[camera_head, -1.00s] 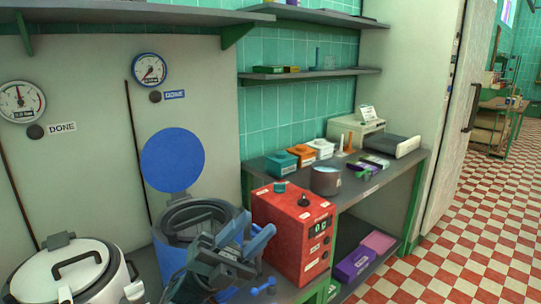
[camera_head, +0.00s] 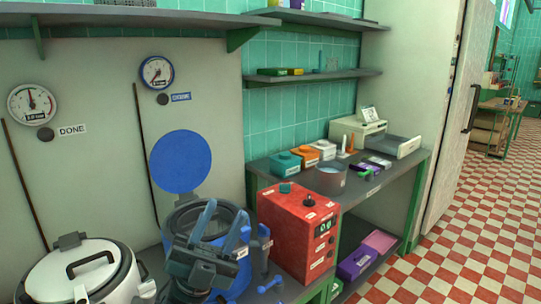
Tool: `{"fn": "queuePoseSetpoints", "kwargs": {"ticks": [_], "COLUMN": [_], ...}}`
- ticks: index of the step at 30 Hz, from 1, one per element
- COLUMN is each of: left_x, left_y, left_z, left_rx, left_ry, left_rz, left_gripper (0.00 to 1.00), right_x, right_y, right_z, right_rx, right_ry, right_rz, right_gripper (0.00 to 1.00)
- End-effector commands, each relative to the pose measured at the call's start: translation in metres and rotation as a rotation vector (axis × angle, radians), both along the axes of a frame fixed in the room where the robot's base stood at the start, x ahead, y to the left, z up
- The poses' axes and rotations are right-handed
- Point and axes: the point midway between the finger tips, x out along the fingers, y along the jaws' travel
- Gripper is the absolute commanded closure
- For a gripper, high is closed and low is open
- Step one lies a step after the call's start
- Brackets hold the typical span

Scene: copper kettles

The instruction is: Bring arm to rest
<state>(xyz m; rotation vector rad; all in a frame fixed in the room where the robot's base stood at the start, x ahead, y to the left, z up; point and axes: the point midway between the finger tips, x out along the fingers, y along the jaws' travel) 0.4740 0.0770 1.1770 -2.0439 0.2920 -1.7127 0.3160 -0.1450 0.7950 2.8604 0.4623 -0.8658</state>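My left gripper (camera_head: 208,225) is in front of and partly over the blue kettle (camera_head: 233,290). Its two blue-grey fingers point up and stand apart with nothing visible between them. The kettle's round blue lid (camera_head: 181,161) stands open behind the gripper. Part of the kettle's opening is hidden by my gripper. My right gripper is not in the view.
A white kettle (camera_head: 45,283) with a closed lid stands at the left. A red control box (camera_head: 297,232) stands close to the right of my gripper. A grey bench (camera_head: 370,187) holds a pot (camera_head: 330,178) and small boxes. Open checkered floor (camera_head: 470,215) lies at the right.

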Motion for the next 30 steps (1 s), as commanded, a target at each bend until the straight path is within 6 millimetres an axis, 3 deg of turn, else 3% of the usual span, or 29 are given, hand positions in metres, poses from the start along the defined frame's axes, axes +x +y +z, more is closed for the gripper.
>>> {"fn": "queuePoseSetpoints", "kwargs": {"ticks": [5, 8, 12, 16, 18, 22, 25, 30], "left_x": [0.012, 0.003, -0.037, -0.091, -0.119, -0.155, -0.169, -0.171], "left_y": [0.020, 0.035, 0.051, 0.060, 0.063, 0.066, 0.067, 0.067], "left_z": [-0.086, -0.159, -0.255, -0.324, -0.349, -0.375, -0.383, -0.385], "left_rx": [-0.046, -0.083, -0.130, -0.163, -0.173, -0.186, -0.189, -0.191], "left_ry": [0.459, 0.814, 1.265, 1.611, 1.752, 1.922, 1.980, 1.993], "left_rz": [0.051, 0.085, 0.123, 0.151, 0.164, 0.179, 0.185, 0.187], "left_gripper": [0.64, 0.64, 0.64, 0.64, 0.64, 0.64, 0.64, 0.64], "right_x": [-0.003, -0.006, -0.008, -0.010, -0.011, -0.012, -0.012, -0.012], "right_y": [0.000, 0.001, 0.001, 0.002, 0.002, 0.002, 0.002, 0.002], "right_z": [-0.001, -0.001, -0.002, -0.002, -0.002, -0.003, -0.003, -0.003], "right_rx": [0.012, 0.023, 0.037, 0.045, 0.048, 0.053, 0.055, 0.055], "right_ry": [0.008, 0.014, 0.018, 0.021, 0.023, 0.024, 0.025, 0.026], "right_rz": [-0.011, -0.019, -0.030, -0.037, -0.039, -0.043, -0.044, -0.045], "right_gripper": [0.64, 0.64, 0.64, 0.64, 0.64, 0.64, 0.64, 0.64]}}
